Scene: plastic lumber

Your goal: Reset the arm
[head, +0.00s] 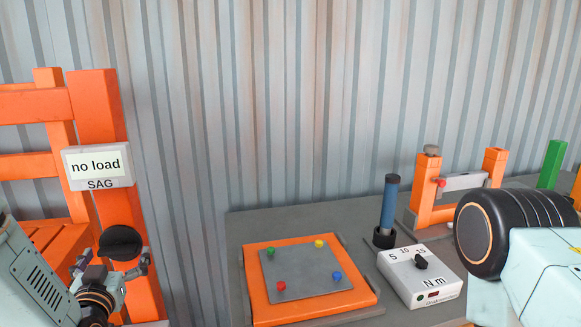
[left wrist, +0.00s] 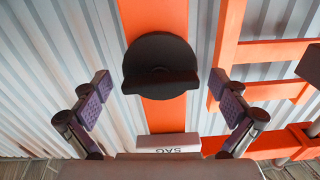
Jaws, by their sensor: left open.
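My left gripper (head: 112,270) is at the lower left in the head view, in front of an orange post. A round black knob or disc (head: 121,243) is on that post, just above the gripper there. In the left wrist view the black disc (left wrist: 160,64) sits ahead, between and beyond the two open fingers (left wrist: 165,115), with a dark ledge across its lower half. The jaws are apart and nothing is between the pads. My right arm (head: 530,270) shows at the right of the head view; its gripper is out of view.
A white "no load" SAG display (head: 97,166) is fixed to the orange frame (head: 97,100). A grey table (head: 245,222) holds an orange board with coloured pegs (head: 262,300), an N m dial box (head: 420,276), a blue-handled tool (head: 390,205) and an orange stand (head: 424,190).

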